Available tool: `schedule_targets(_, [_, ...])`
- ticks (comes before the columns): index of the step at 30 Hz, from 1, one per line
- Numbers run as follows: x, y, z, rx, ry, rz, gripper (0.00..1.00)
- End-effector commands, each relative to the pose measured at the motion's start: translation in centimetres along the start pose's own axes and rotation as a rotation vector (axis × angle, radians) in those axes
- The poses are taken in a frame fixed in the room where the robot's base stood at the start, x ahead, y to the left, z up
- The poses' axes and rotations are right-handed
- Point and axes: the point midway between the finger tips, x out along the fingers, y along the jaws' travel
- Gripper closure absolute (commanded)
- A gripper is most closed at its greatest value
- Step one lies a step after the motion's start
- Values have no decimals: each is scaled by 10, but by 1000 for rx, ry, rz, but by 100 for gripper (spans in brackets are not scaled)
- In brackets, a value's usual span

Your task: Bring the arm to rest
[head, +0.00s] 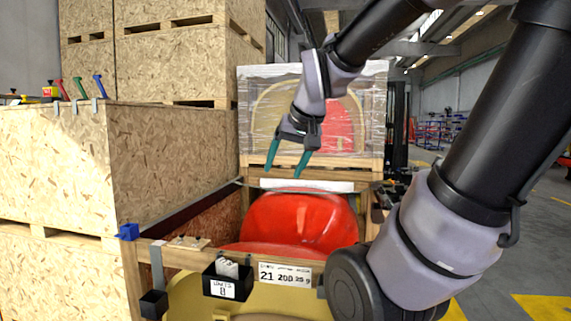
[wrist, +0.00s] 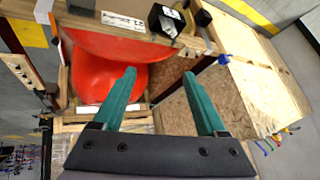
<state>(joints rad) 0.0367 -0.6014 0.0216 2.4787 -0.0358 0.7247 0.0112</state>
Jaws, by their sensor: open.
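My gripper (head: 288,158) is open and empty, with two teal fingers pointing down. In the head view it hangs above the far part of an open crate that holds a red nosecone (head: 299,222). The wrist view shows the open fingers of my gripper (wrist: 164,98) with nothing between them, and the red nosecone (wrist: 95,78) beyond them. The arm is bent, coming in from the upper right of the head view, with its large dark and grey links covering much of the right side.
A chipboard crate (head: 170,160) stands at left with coloured-handled tools on top. A plastic-wrapped crate (head: 262,110) stands behind. The front rail carries a black box (head: 227,281) and a number label (head: 285,274). Open floor with yellow markings (head: 545,306) lies at right.

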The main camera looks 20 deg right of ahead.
Motion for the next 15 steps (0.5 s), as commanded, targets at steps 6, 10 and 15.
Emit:
schedule_targets(6, [-38, -11, 37, 79, -53, -78, 25])
schedule_targets(10, [-42, -12, 42, 88, -64, -87, 25])
schedule_targets(15, [-41, -12, 42, 88, -63, -86, 25])
